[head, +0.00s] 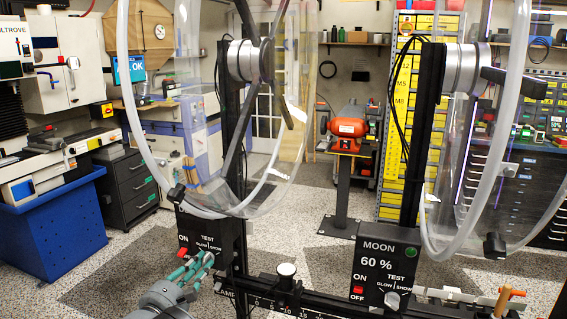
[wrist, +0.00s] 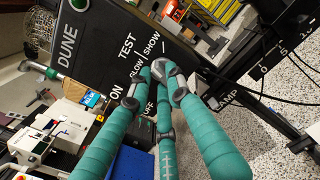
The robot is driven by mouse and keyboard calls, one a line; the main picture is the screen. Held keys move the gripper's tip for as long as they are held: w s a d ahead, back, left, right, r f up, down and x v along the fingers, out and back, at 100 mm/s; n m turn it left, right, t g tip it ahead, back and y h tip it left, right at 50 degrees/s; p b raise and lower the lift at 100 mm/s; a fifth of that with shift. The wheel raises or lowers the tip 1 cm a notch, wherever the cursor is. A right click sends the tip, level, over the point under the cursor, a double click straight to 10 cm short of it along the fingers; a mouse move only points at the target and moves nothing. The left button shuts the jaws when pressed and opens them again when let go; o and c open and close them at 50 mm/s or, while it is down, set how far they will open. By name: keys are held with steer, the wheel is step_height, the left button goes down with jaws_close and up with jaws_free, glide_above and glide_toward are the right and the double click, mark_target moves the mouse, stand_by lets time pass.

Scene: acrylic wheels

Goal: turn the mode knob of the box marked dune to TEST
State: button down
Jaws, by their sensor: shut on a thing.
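The box marked dune (wrist: 95,30) is black with white lettering, and it shows tilted in the wrist view. In the head view its front (head: 215,237) stands at the left post, its name hidden or unreadable there. GLOW, TEST and SHOW are printed around its mode knob. My gripper (head: 205,262) has teal fingers and reaches the knob from below in the head view. In the wrist view my gripper (wrist: 158,76) is shut with its fingertips at the knob just under GLOW and SHOW. The fingers hide the knob, so I cannot tell where its pointer stands.
A second box marked MOON (head: 384,262), reading 60 %, stands to the right with its own knob (head: 392,299). Large clear wheels (head: 475,150) rise above both boxes. A red switch (head: 183,252) sits left of my fingers. A black rail (head: 262,290) with a scale joins the posts.

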steer(key=shift+d+f+h, duration=0.3)
steer(key=shift+d+f, duration=0.05)
steer(key=shift+d, duration=0.2)
steer(key=n+p, duration=0.2)
steer(key=shift+n, duration=0.3)
steer(key=c, duration=2)
jaws_free()
steer(key=shift+f, duration=0.1)
steer(key=shift+c, duration=0.2)
steer(key=o, duration=0.4)
steer(key=shift+w, duration=0.1)
steer(key=shift+c, duration=0.2)
steer(key=shift+a+r, duration=0.2)
